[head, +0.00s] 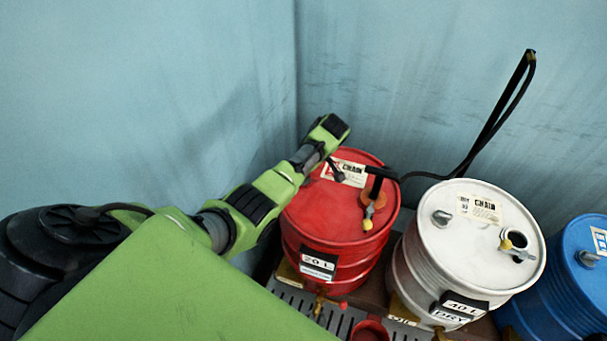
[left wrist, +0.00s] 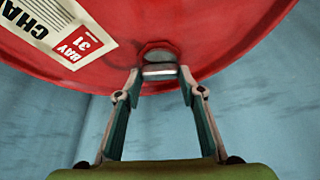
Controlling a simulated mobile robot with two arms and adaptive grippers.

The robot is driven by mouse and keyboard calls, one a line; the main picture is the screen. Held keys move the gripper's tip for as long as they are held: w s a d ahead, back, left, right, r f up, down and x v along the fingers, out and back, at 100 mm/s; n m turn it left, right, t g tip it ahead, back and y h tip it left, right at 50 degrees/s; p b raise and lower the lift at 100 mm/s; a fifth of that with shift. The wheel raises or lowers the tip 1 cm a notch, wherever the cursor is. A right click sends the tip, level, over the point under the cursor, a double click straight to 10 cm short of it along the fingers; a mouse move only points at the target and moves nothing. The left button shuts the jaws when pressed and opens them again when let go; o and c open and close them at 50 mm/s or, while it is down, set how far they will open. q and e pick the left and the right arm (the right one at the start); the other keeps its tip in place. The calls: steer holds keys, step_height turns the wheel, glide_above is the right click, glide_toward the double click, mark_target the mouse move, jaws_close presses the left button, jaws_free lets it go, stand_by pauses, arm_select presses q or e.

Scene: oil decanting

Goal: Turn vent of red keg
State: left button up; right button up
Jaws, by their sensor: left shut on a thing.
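The red keg (head: 325,215) stands upright in the corner, with a "20 L" plate on its front and a paper label on its lid. My left arm reaches over it from the left. My left gripper (head: 337,174) is at the lid beside the label. In the left wrist view, its two fingers (left wrist: 158,78) are closed on the vent (left wrist: 158,58), a small grey cap in a round red seat near the lid's rim. The vent cannot be made out in the head view. My right gripper is not in view.
A black hose (head: 490,128) arches behind the white keg (head: 425,255). A blue keg (head: 565,290) stands further right. Walls are close behind.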

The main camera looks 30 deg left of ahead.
arm_select(q)
steer(key=n+b, duration=0.1)
steer(key=n+g+b, duration=0.1)
steer(key=n+b, duration=0.1)
steer(key=shift+f+n, duration=0.25)
steer(key=shift+n, duration=0.05)
steer(key=shift+r+n+g+b, duration=0.1)
steer(key=shift+n+g+b, duration=0.4)
steer(key=shift+n+b, duration=0.1)
steer(key=o, duration=1.1)
steer(key=shift+a, duration=0.1)
steer(key=shift+r, duration=0.15)
steer(key=shift+w+d+r, duration=0.1)
steer(key=shift+d+r, duration=0.1)
steer(key=shift+r, duration=0.1)
steer(key=v, duration=1.1)
steer(key=shift+a+r, duration=0.1)
steer(key=shift+a, duration=0.05)
